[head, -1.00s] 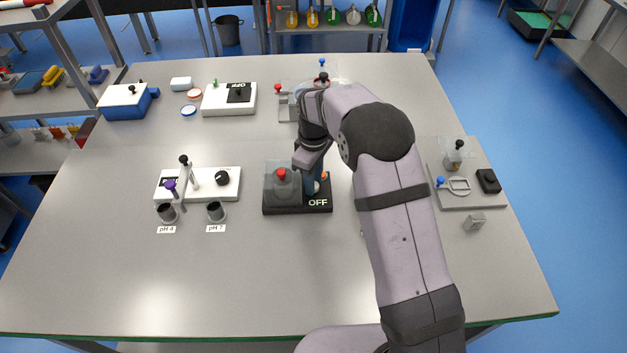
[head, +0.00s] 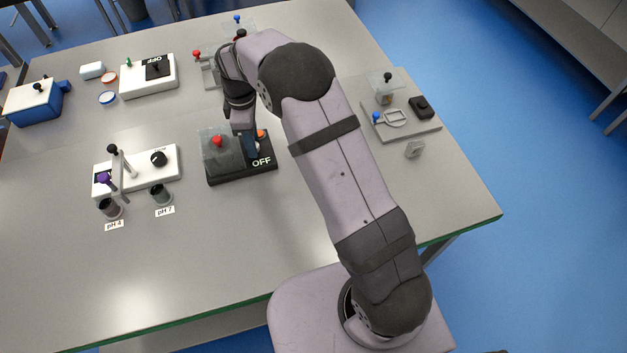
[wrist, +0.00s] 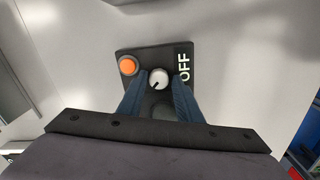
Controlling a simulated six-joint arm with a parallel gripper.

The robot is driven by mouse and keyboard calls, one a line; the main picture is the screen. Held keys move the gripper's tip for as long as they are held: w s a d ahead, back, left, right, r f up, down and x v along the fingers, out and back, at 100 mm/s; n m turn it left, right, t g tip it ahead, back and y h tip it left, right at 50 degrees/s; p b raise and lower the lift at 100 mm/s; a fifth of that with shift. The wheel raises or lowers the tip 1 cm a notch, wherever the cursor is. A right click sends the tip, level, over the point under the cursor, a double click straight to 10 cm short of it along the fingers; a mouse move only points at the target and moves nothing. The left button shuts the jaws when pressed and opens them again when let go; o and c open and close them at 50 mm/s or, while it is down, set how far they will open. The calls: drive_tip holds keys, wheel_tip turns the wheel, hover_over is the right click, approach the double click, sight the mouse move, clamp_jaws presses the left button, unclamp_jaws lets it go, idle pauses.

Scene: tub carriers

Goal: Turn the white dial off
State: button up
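The white dial (wrist: 158,78) sits on a black control box (head: 232,177) beside white OFF lettering (wrist: 184,67). In the wrist view a dark mark on the dial points to the lower left, away from the lettering. My gripper (wrist: 159,80) reaches down to the box, with one blue finger on each side of the dial. The fingers are apart and very close to the dial; I cannot tell whether they press on it. In the head view my gripper (head: 254,148) largely hides the dial.
An orange button (wrist: 128,65) lies left of the dial in the wrist view. On the same box, a red knob (head: 217,141) stands under a clear cover. A white unit with a black dial (head: 158,158) stands to the left. The front of the table is clear.

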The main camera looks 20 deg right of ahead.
wheel_tip(320, 180, up, 7)
drive_tip(key=shift+w+b, duration=0.1)
drive_tip(key=shift+b, duration=0.9)
drive_tip(key=s+d+f+m, duration=0.1)
drive_tip(key=s+d+m, duration=0.4)
drive_tip(key=s, duration=0.5)
drive_tip(key=s+d+f+m, duration=0.1)
drive_tip(key=s+d+m, duration=0.4)
drive_tip(key=s, duration=0.5)
drive_tip(key=shift+s+d+m, duration=0.35)
drive_tip(key=shift+s+m, duration=0.05)
drive_tip(key=shift+m, duration=0.7)
drive_tip(key=w+a+n, duration=0.3)
drive_tip(key=w+n, duration=0.2)
drive_tip(key=w, duration=0.2)
drive_tip(key=w+a+r+n, duration=0.1)
drive_tip(key=w+a+n, duration=0.3)
drive_tip(key=w, duration=0.3)
drive_tip(key=w+a+r+n+p, duration=0.1)
drive_tip(key=w+a+n, duration=0.2)
drive_tip(key=w+n, duration=0.3)
drive_tip(key=shift+w+a, duration=0.25)
drive_tip(key=shift+w, duration=0.15)
drive_tip(key=shift+f+p, duration=1.3)
drive_tip(key=shift+f, duration=2.4)
drive_tip(key=shift+c, duration=0.3)
